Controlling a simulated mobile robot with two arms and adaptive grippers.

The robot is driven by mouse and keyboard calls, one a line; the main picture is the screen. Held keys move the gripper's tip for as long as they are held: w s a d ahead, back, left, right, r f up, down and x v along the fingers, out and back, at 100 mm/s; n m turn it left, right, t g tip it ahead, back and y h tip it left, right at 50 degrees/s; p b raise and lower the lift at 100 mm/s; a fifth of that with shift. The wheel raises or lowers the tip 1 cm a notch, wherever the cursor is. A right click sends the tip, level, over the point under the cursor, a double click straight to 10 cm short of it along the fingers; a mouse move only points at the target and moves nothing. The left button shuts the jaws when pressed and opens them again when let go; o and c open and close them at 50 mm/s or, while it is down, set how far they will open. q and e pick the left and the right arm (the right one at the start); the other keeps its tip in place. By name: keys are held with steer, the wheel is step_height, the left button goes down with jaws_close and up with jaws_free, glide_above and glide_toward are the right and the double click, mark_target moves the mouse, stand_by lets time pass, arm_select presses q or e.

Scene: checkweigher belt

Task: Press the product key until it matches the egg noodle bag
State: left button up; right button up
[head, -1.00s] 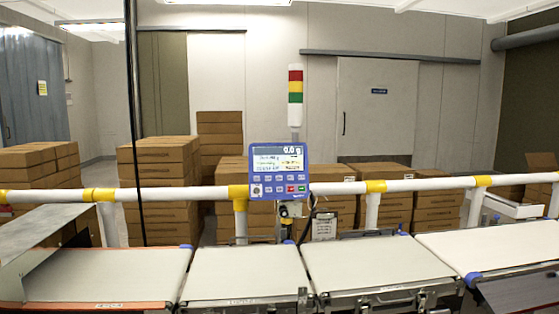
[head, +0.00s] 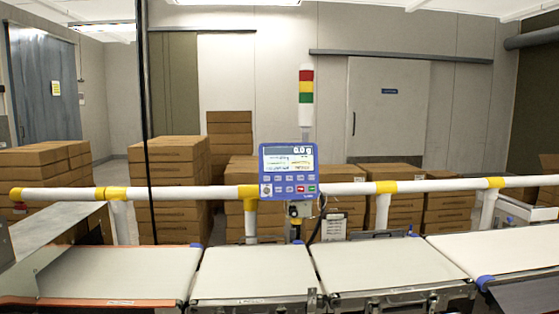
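A blue control panel (head: 289,171) with a small screen (head: 288,158) stands upright behind the belts, near the middle of the head view. The screen reads 0.0 g at the top; the smaller lines under it are too small to read. Below the screen are rows of small keys (head: 290,184), with a red and a green one at the lower right; I cannot tell which is the product key. No egg noodle bag can be made out on the belts. Neither of my grippers is in view.
Pale conveyor belts (head: 250,271) run across the front, bare on top. A white rail (head: 180,193) with yellow joints crosses behind them at panel height. A signal tower (head: 306,88) rises behind the panel. Stacked brown boxes (head: 168,180) stand beyond the rail.

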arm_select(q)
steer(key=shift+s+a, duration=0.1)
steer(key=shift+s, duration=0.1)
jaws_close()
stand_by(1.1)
